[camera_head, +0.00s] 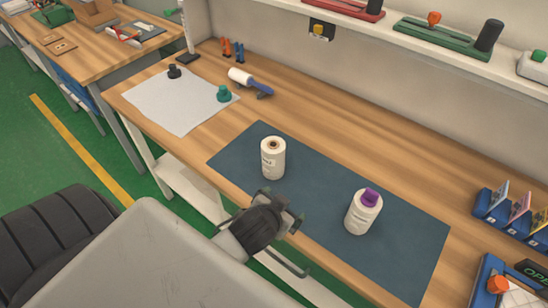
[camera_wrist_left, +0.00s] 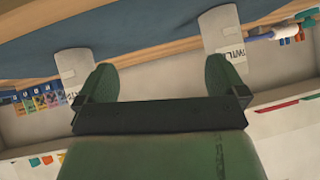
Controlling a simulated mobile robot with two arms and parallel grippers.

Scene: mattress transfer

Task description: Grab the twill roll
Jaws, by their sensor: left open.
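The twill roll (camera_head: 272,158) is a white cylinder with a brown core hole in its top. It stands upright on the blue mat (camera_head: 320,215). In the left wrist view the twill roll (camera_wrist_left: 221,36) shows its "TWILL" label beyond the right-hand finger. My left gripper (camera_head: 280,208) is low at the mat's front edge, in front of the roll and apart from it. In the left wrist view its green fingers (camera_wrist_left: 162,72) are spread wide with nothing between them. My right gripper is not in view.
A blue-handled lint roller (camera_head: 250,82) and a teal-green object (camera_head: 223,93) lie farther back left. A blue card rack (camera_head: 510,213) stands at the right. Bare wooden bench (camera_head: 345,130) lies behind the mat.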

